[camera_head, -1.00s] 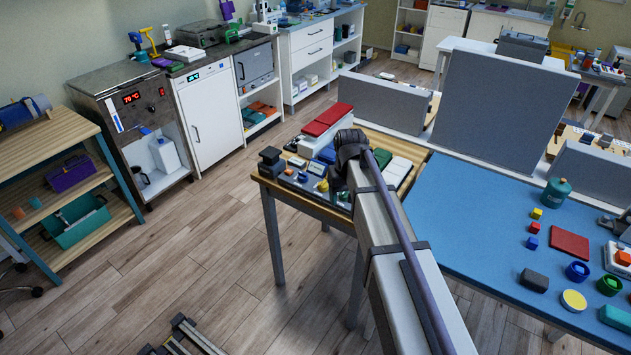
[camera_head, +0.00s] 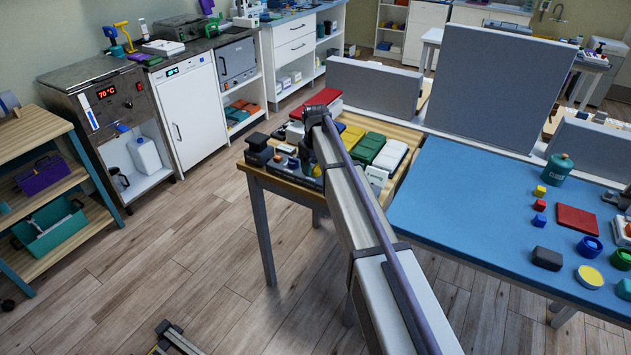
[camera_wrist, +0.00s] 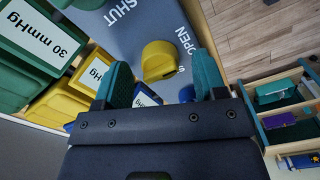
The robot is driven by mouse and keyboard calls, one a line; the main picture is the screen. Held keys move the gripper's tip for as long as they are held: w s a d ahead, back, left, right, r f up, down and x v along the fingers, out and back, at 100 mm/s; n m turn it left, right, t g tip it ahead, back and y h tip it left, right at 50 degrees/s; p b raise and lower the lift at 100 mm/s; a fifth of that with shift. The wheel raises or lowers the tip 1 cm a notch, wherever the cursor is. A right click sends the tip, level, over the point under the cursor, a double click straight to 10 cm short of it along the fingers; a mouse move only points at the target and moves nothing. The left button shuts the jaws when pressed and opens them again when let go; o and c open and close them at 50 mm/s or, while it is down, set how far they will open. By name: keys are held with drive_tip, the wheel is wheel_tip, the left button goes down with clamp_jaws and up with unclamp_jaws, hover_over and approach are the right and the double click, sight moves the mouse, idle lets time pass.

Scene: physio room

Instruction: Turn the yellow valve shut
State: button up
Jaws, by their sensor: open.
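The yellow valve (camera_wrist: 160,58) is a round knob with a small nub at its right side. It sits on a blue-grey panel (camera_wrist: 142,30) marked SHUT (camera_wrist: 121,10) at the upper left and OPEN (camera_wrist: 186,42) to the right of the knob. My gripper (camera_wrist: 164,82) has its two teal fingers apart, one toward each side of the valve in the wrist view. Nothing is between them in their grip, and I cannot tell whether either finger touches the knob.
Yellow boxes (camera_wrist: 62,98) and green boxes labelled in mmHg (camera_wrist: 12,70) stand close left of the panel. A blue knob (camera_wrist: 187,93) is near the right finger. In the head view, dark items (camera_head: 258,150) crowd the wooden table's left corner. Floor (camera_head: 190,245) is clear left of it.

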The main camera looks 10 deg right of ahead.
drive_tip(key=shift+f, duration=0.35)
drive_tip(key=shift+c, duration=0.3)
drive_tip(key=c, duration=0.9)
drive_tip(key=shift+o, duration=0.2)
drive_tip(key=shift+m, duration=0.3)
drive_tip(key=m, duration=0.8)
drive_tip(key=shift+m, duration=0.3)
drive_tip(key=m, duration=0.4)
drive_tip(key=shift+m, duration=2.4)
